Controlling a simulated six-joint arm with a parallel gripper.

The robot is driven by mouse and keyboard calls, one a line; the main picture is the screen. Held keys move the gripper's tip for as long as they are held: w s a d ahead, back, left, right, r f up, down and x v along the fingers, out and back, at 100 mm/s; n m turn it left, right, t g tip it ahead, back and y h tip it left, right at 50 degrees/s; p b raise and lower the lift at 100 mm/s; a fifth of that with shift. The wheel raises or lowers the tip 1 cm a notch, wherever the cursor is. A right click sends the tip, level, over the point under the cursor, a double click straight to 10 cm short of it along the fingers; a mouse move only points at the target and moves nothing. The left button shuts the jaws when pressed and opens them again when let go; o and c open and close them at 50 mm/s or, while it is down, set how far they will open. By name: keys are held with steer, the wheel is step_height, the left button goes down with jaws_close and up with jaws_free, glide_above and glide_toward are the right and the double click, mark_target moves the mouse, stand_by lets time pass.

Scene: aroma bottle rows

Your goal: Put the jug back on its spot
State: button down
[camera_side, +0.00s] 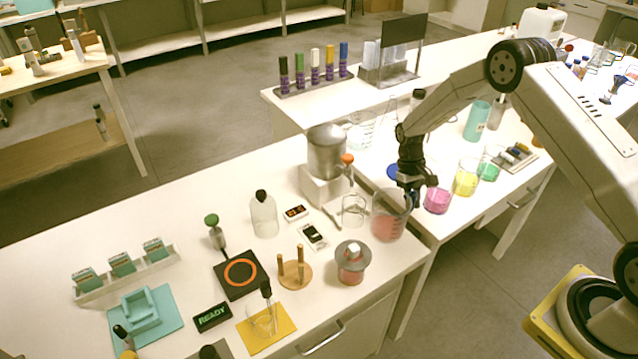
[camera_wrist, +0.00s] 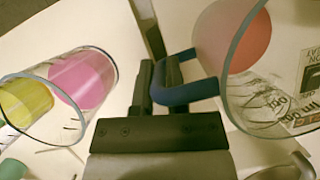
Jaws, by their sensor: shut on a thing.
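The jug (camera_side: 388,216) is a clear, wide vessel with reddish liquid in it. It is in the middle right of the side view, by the corner where the two bench tops meet. In the wrist view the jug (camera_wrist: 232,50) fills the right side, with a blue handle (camera_wrist: 190,92) towards my fingers. My gripper (camera_side: 413,196) is at the jug's right side, shut on this handle; it also shows in the wrist view (camera_wrist: 162,80). I cannot tell whether the jug's base touches the bench. A blue disc (camera_side: 392,171) lies behind the jug; its role is unclear.
Beakers with pink (camera_side: 438,201), yellow (camera_side: 466,180) and green (camera_side: 489,170) liquid stand right of my gripper. An empty beaker (camera_side: 353,210) and a grey dispenser (camera_side: 326,155) are close on the jug's left. A lidded jar (camera_side: 351,265) stands in front.

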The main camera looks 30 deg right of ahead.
steer(key=shift+f, duration=1.5)
steer(key=shift+f, duration=0.1)
steer(key=c, duration=0.7)
jaws_free()
steer(key=shift+o, duration=0.2)
steer(key=v, duration=1.2)
